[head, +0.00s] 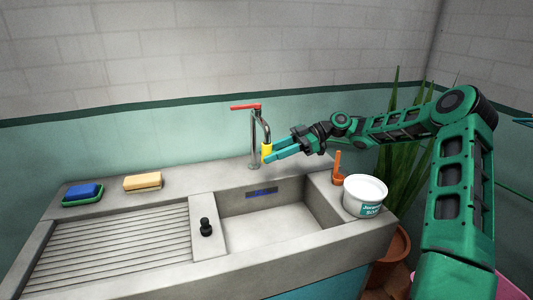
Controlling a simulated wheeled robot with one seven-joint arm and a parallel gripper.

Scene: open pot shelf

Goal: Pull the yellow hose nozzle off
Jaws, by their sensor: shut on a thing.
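The yellow hose nozzle (267,150) hangs at the end of the grey metal faucet (254,135) with a red lever handle (245,107). The faucet stands at the back of the stone sink. My gripper (271,156) reaches in from the right and its green fingers are shut on the nozzle. The nozzle is upright and appears to be at the spout's end; the fingers hide part of it, so I cannot tell whether it is seated on the spout.
The stone sink (230,259) has an open basin below the faucet. A black knob (206,227) stands in front. A white tub (364,193), an orange item (338,167) and a potted plant are at right.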

